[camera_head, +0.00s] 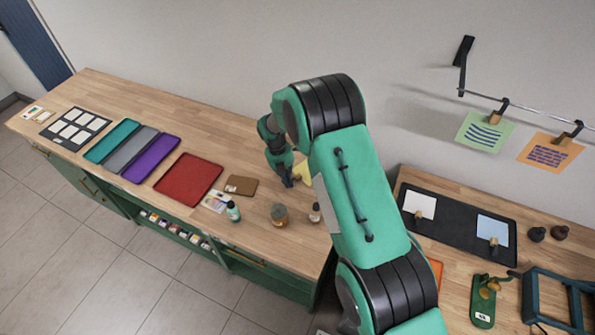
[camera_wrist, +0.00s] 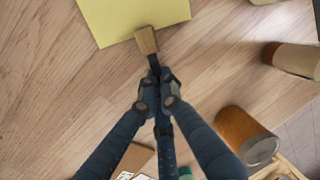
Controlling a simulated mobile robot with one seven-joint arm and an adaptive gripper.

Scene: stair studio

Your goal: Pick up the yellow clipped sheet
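The yellow clipped sheet (camera_wrist: 120,18) is at the top of the wrist view, cut off by the frame edge. A wooden clip (camera_wrist: 147,40) grips its lower edge, and a dark stem runs from the clip in between my fingertips. My gripper (camera_wrist: 158,88) is closed around this dark stem. In the head view, my gripper (camera_head: 289,180) is over the long wooden counter, and a corner of the yellow sheet (camera_head: 304,172) shows beside it, partly hidden by my arm. I cannot tell whether the sheet touches the counter.
A red tray (camera_head: 188,179) is further left. A wall rail (camera_head: 530,107) holds green and orange clipped sheets. A black mat (camera_head: 455,226) lies right of my arm.

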